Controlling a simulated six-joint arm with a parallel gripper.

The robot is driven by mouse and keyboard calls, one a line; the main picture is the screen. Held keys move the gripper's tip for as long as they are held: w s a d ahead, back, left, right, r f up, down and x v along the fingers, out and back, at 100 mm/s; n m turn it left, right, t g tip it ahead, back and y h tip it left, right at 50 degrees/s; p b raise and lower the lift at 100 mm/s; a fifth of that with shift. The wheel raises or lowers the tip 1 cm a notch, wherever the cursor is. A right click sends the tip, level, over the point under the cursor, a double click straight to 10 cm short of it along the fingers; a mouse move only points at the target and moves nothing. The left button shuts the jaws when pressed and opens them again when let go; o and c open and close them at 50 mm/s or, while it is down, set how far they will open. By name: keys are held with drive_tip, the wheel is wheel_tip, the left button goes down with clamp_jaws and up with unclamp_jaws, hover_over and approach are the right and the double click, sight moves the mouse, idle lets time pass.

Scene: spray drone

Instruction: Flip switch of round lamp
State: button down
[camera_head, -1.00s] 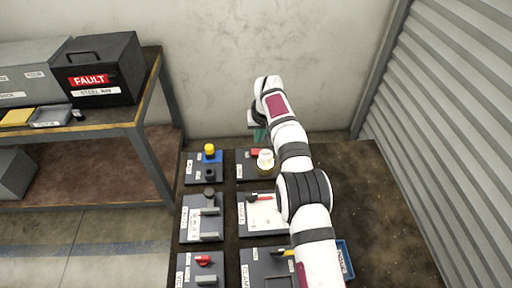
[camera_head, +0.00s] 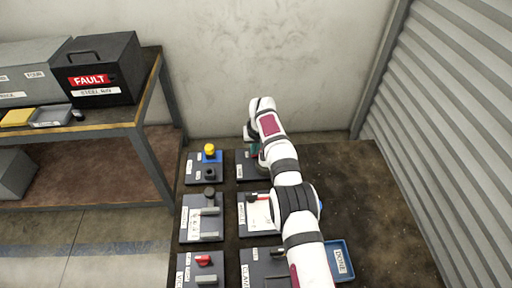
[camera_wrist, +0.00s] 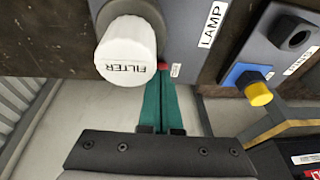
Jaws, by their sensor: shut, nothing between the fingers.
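The lamp panel (camera_wrist: 183,20) is a grey plate with a "LAMP" label. A white round cap (camera_wrist: 128,50) marked "FILTER" stands on it at the upper left of the wrist view. A small red switch (camera_wrist: 163,66) shows beside the cap, partly hidden by my fingertips. My gripper (camera_wrist: 164,78) has teal fingers, shut and empty, with the tips at or very near the switch; I cannot tell if they touch. In the head view my gripper (camera_head: 254,150) is over the lamp panel (camera_head: 245,171), and my arm hides most of the cap.
To the left is a panel with a yellow knob on a blue base (camera_head: 209,154). Nearer are panels with grey levers (camera_head: 208,211) and a red knob (camera_head: 203,260). A blue tray (camera_head: 340,261) lies right of my arm. The table's right side is clear.

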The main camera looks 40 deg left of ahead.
drive_tip(key=shift+w+d+r, duration=0.15)
drive_tip(key=shift+w+d, duration=0.4)
drive_tip(key=shift+r, duration=0.25)
drive_tip(key=w+v, duration=0.1)
drive_tip(key=v, duration=1.2)
drive_tip(key=shift+r, duration=0.25)
